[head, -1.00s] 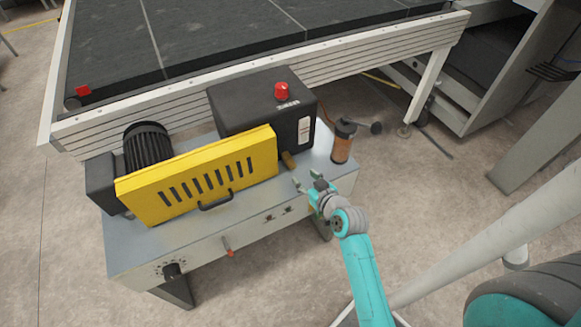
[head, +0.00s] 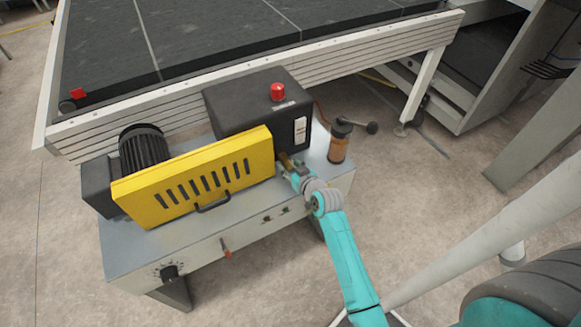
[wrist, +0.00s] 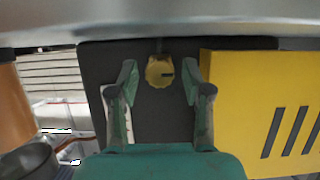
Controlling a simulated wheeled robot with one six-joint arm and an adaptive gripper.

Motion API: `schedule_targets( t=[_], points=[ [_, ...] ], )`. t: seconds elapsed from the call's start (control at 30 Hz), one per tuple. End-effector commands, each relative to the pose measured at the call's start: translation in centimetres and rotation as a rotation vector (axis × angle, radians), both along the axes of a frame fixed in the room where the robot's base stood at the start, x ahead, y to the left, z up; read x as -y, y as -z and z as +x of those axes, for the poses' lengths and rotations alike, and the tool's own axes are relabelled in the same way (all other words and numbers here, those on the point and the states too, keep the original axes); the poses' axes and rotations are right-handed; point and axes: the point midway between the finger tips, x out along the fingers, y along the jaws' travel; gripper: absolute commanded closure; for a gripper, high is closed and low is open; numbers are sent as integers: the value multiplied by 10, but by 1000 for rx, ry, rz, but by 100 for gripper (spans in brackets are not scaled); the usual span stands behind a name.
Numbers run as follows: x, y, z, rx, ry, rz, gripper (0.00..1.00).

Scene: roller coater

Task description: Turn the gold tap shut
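The gold tap (head: 285,159) sits on the steel cabinet top beside the right end of the yellow guard, in front of the black box. In the wrist view the gold tap (wrist: 160,71) is a round knob with a dark slot, seen between my fingertips. My gripper (head: 292,168) is at the tap in the head view and hides part of it. In the wrist view my gripper (wrist: 158,80) is open, with one finger on each side of the tap and a visible gap to both. How far the tap is turned I cannot tell.
The yellow guard (head: 240,155) stands close on the left of the tap. The black box (head: 240,108) with a red knob (head: 278,92) is behind. A brown jar with a dark lid (head: 338,148) stands to the right.

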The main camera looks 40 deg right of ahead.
Motion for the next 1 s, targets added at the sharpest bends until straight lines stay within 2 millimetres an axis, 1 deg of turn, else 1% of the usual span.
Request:
schedule_targets(
  t=[0.03, 0.07, 0.1, 0.17, 0.37, 0.57, 0.77, 1.0],
  points=[
    [0, 0, 0, 0, 0, 0, 69],
    [0, 0, 0, 0, 0, 0, 76],
    [0, 0, 0, 0, 0, 0, 86],
    [0, 0, 0, 0, 0, 0, 100],
    [0, 0, 0, 1, 1, 4, 100],
    [1, 0, 0, 15, 1, 48, 100],
    [2, 0, -1, 48, 2, 163, 100],
    [4, 0, -1, 107, 2, 371, 100]
  ],
)
